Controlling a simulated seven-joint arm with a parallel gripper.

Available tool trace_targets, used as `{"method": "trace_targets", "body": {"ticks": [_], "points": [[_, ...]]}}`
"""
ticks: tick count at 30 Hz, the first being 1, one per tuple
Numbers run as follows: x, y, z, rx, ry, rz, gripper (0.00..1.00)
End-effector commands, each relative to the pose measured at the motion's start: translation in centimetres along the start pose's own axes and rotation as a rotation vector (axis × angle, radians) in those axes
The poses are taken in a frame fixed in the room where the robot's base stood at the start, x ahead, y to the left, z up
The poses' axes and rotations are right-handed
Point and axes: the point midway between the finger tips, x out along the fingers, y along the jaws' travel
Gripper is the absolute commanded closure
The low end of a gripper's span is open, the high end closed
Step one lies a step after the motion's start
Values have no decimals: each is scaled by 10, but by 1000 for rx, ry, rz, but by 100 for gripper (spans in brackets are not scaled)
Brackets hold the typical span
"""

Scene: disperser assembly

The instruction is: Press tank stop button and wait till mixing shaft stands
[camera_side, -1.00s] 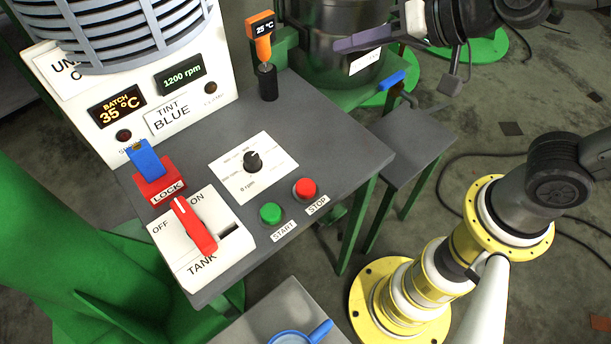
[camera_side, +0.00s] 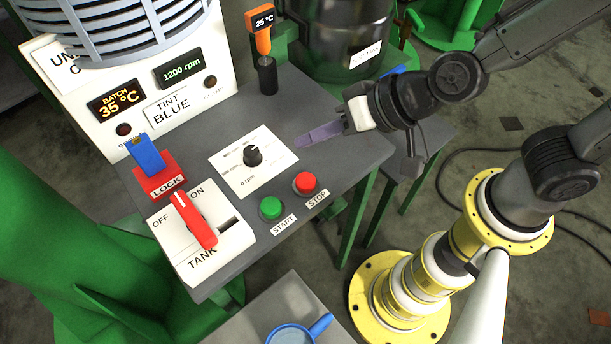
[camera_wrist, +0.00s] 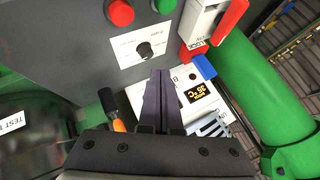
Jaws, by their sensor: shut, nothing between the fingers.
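The red STOP button (camera_side: 305,182) stands on the grey panel near its front right edge, with the green START button (camera_side: 271,207) to its left. Both also show at the top of the wrist view, the red button (camera_wrist: 120,12) left of the green one (camera_wrist: 164,5). My gripper (camera_side: 303,141) is shut and empty, its purple fingers above the panel, behind the STOP button and apart from it. In the wrist view the closed fingers (camera_wrist: 159,76) lie below the speed dial. The display (camera_side: 180,75) reads 1200 rpm. The mixing shaft itself cannot be seen.
The speed dial (camera_side: 253,155) is left of my fingers. The red TANK switch (camera_side: 195,220) and blue LOCK lever (camera_side: 147,156) are further left. An orange thermometer (camera_side: 262,36) stands in a black holder at the back. A blue mug (camera_side: 297,335) is at the front.

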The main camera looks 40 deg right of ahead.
Motion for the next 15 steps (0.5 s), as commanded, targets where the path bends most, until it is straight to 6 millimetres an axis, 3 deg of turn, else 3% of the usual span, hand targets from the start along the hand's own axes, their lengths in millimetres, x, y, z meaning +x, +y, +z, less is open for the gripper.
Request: {"method": "trace_targets", "body": {"ticks": [15], "points": [[23, 18, 17, -2, 0, 3, 100]]}}
